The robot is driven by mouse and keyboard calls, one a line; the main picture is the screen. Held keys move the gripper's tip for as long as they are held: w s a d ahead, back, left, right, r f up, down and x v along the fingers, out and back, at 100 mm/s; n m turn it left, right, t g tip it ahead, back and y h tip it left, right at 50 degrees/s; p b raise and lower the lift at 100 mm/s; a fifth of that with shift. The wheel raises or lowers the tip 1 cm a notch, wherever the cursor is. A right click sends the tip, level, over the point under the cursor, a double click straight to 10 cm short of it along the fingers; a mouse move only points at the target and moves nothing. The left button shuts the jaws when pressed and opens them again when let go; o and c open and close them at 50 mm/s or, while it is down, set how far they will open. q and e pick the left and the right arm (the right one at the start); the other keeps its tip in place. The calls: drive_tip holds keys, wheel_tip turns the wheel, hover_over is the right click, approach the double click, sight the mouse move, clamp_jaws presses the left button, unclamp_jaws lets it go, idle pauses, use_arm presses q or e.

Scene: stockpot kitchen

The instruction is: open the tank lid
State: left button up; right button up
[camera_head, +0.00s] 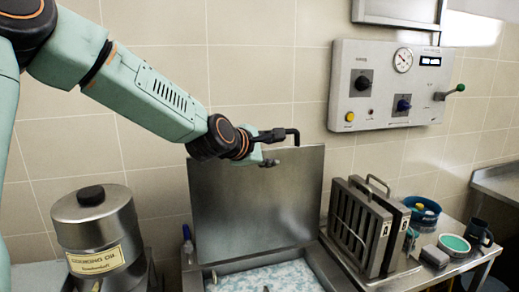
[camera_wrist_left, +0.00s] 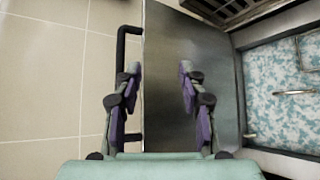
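The tank lid (camera_head: 255,205) is a grey metal plate that stands raised, nearly upright, at the back of the tank (camera_head: 232,266). The tank is open and shows a blue-and-white mottled inside. A black bar handle (camera_head: 294,135) is at the lid's top edge. My left gripper (camera_head: 272,149) is at that edge, close to the handle. In the left wrist view its two fingers (camera_wrist_left: 160,75) are spread apart, with the lid (camera_wrist_left: 165,35) behind them. The left finger overlaps the handle (camera_wrist_left: 122,60); I cannot tell whether they touch. My right gripper is not in view.
A cooking oil canister (camera_head: 98,235) stands at the left. A control panel (camera_head: 388,85) hangs on the tiled wall. Metal racks (camera_head: 365,225), a teal bowl (camera_head: 453,244) and a dark mug (camera_head: 479,232) stand on the right counter.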

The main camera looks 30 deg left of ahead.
use_arm(q)
drive_tip(key=v, duration=0.4)
drive_tip(key=shift+s+d+r, duration=0.1)
drive_tip(key=shift+s, duration=0.25)
drive_tip(key=shift+w, duration=0.1)
